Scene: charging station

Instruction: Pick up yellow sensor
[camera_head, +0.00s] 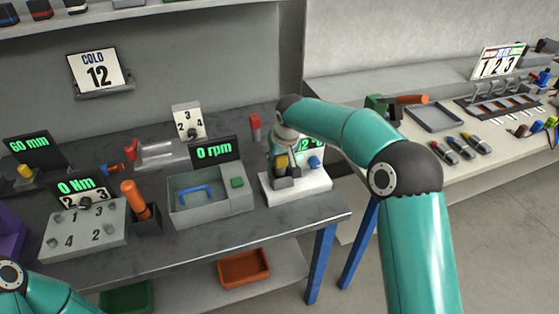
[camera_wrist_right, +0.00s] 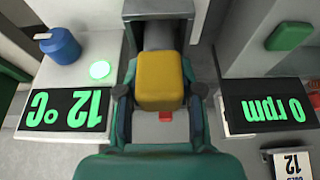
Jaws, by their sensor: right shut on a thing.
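The yellow sensor (camera_wrist_right: 160,80) is a rounded yellow block in the middle of the right wrist view. My right gripper (camera_wrist_right: 160,105) is shut on it, with a dark finger on each side. In the head view the right gripper (camera_head: 288,172) is over the white temperature station (camera_head: 310,186), and the yellow sensor (camera_head: 281,162) shows partly between its fingers. A grey block-like socket lies beside the sensor; I cannot tell whether the two touch. My left arm shows at the lower left of the head view, but its gripper is out of view.
The station's 12 °C display (camera_wrist_right: 66,110), blue knob (camera_wrist_right: 60,46) and green light (camera_wrist_right: 100,70) are close beside the right gripper. The 0 rpm bin (camera_head: 207,208) stands to the left. An orange handle (camera_head: 136,200) rises further left. A second bench (camera_head: 380,137) is at right.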

